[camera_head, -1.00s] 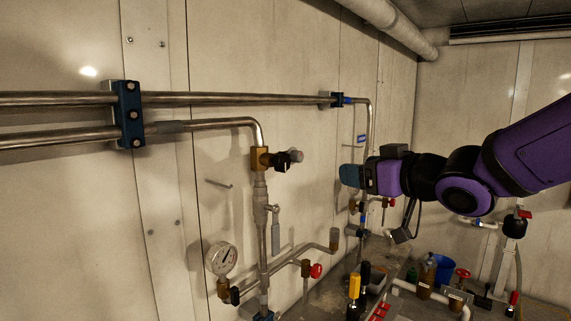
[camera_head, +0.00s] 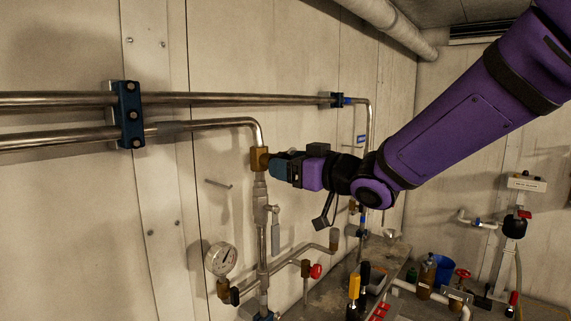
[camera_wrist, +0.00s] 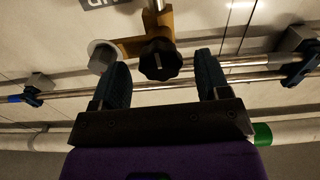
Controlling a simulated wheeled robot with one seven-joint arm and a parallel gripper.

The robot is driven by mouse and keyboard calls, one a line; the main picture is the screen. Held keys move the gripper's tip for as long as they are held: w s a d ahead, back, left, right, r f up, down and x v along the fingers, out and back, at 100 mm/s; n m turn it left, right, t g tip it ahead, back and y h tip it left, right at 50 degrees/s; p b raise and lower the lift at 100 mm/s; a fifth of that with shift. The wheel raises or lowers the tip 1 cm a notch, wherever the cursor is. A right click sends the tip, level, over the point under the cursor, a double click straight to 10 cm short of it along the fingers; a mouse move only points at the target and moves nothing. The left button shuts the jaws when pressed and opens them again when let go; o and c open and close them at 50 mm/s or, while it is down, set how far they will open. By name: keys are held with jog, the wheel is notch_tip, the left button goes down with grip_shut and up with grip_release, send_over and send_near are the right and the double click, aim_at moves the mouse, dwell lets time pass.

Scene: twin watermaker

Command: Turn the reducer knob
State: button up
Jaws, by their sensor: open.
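The reducer knob (camera_wrist: 160,60) is black and lobed. It sits on a brass body (camera_head: 259,159) at the top of the vertical pipe. In the head view my gripper (camera_head: 278,166) is right beside the brass body and hides the knob. In the wrist view my gripper (camera_wrist: 162,68) is open, with one teal finger to each side of the knob. The knob appears between or just beyond the fingertips; I cannot tell whether they touch it. A grey round cap (camera_wrist: 102,56) on the brass body is close to the left finger.
Two horizontal steel pipes (camera_head: 220,99) run along the wall, held by a blue clamp (camera_head: 127,114). Below are a pressure gauge (camera_head: 221,258), a lever handle (camera_head: 275,235) and a red knob (camera_head: 316,271). Bottles stand at the lower right.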

jog(key=shift+w+a, duration=0.45)
jog(key=shift+a, duration=0.15)
jog(key=shift+c, duration=0.4)
jog(key=c, duration=0.8)
jog(key=shift+n, duration=0.3)
jog(key=n, duration=1.1)
